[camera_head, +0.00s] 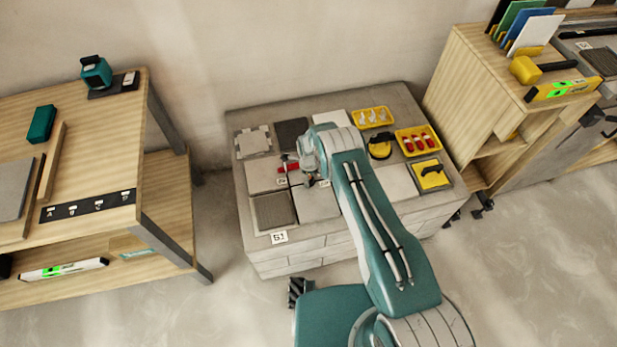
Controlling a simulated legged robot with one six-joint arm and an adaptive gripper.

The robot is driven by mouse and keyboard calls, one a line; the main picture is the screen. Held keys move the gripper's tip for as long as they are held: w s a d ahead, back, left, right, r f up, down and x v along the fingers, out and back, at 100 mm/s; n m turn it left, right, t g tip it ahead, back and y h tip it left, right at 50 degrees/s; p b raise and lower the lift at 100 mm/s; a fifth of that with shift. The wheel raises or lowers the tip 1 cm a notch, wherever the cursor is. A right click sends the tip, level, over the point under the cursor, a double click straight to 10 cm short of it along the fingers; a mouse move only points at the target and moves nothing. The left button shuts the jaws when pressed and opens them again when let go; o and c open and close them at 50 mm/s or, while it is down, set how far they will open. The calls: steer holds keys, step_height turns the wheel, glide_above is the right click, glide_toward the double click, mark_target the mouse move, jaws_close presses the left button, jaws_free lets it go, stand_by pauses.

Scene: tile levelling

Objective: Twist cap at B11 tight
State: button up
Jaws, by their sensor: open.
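A tiled block (330,241) stands in the middle of the head view, with light and dark tiles on its top. A small red piece (290,167) shows on the light tiles at its left-centre, beside a thin upright grey part. I cannot tell whether this is the cap at B11, and no B11 mark is readable. My gripper (309,181) is open and low over the tiles, just right of the red piece. My own arm hides part of the tiles, and any contact is too small to tell.
Yellow trays with white pieces (373,117) and red pieces (417,141) stand at the block's back right. A yellow tray with a black tool (432,174) is at its right. A wooden bench (100,225) stands left, a wooden cabinet (470,100) right. Floor between is clear.

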step_height(320, 180, up, 12)
steer(key=shift+f, duration=0.25)
steer(key=shift+a, duration=0.1)
stand_by(0.4)
